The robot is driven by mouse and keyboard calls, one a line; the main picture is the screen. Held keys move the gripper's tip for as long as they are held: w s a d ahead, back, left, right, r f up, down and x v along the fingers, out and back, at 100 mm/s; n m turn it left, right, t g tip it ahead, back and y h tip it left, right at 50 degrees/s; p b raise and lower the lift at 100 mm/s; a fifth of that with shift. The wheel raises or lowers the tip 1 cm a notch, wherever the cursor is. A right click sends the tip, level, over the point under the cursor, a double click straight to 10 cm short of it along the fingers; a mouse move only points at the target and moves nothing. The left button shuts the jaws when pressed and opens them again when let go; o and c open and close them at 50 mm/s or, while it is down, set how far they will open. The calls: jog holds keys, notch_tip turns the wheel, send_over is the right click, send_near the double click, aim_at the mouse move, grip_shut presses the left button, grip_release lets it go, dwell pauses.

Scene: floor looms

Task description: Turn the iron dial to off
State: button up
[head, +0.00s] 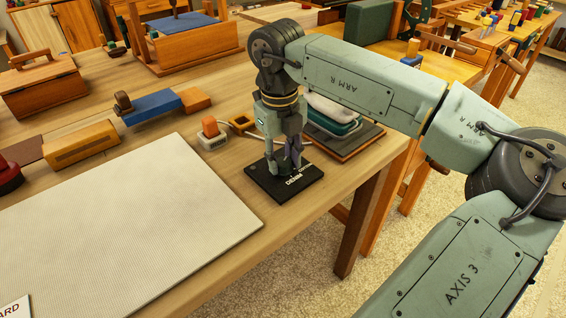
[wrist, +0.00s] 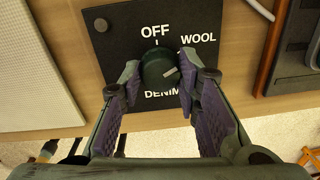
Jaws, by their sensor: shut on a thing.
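The dial (wrist: 156,68) is a dark green round knob on a black plate (wrist: 115,50), which also shows in the head view (head: 262,181). White words on the plate read OFF above the knob, WOOL at upper right and DENIM below. The pale pointer line on the knob points right and slightly up, nearer WOOL than OFF. My gripper (wrist: 159,72) has its purple-padded fingers on both sides of the knob and is shut on it. In the head view my gripper (head: 284,162) points down over the plate and hides the knob.
A teal and white iron (head: 333,117) rests on a dark stand just behind my gripper. A cream mat (head: 120,225) covers the front left of the table. An orange-topped white block (head: 212,133) stands left of my gripper. The table's front edge is close to the plate.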

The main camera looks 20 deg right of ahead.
aim_at(284, 164)
jog(key=n+b, duration=0.1)
jog(key=n, duration=0.5)
jog(key=shift+n+b, duration=0.3)
jog(key=shift+b, duration=0.1)
jog(key=n+b, duration=0.1)
jog(key=n, duration=0.5)
dwell(0.3)
jog(key=o, duration=1.2)
jog(key=shift+r, duration=0.1)
jog(key=r, duration=1.1)
jog(key=shift+s+r, duration=0.35)
jog(key=shift+r, duration=0.05)
